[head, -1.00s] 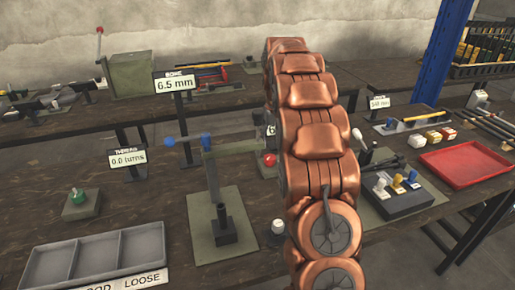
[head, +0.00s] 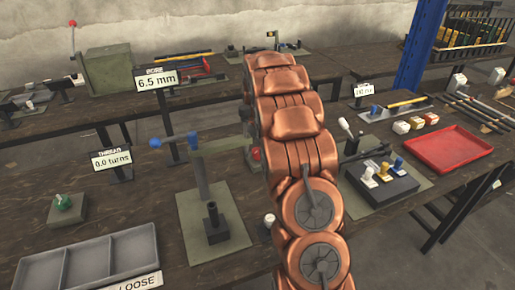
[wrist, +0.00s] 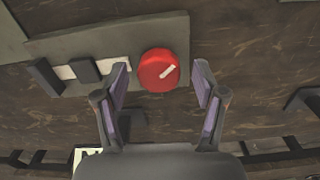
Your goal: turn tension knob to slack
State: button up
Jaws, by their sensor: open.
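A round red knob (wrist: 158,70) with a white pointer mark shows in the wrist view. The mark points up and to the right. The knob sits at the right end of a grey-green plate (wrist: 110,40). My gripper (wrist: 161,74) is open and empty, with one finger on each side of the knob. Gaps show between the fingers and the knob; I cannot tell how far its tips are from the knob in depth. In the head view a small red round part (head: 256,154) shows at the left edge of my arm, which hides my gripper there.
On the plate beside the knob are a white strip and dark blocks (wrist: 84,70). In the head view, a post fixture (head: 212,215), a grey divided tray (head: 90,262) and a "0.0 turns" sign (head: 111,160) stand left of my arm. A red tray (head: 448,150) lies right.

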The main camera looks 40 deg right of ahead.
jog(key=c, duration=1.1)
jog(key=shift+c, duration=0.2)
jog(key=shift+f+b, duration=0.1)
jog(key=shift+b, duration=0.25)
jog(key=shift+n+b, duration=0.55)
jog(key=shift+n, duration=0.25)
jog(key=shift+n+b, duration=0.85)
jog(key=shift+n, duration=0.35)
jog(key=n+b, duration=0.1)
jog(key=n, duration=0.4)
jog(key=shift+n+b, duration=0.3)
jog(key=shift+b, duration=0.05)
jog(key=shift+n, duration=0.3)
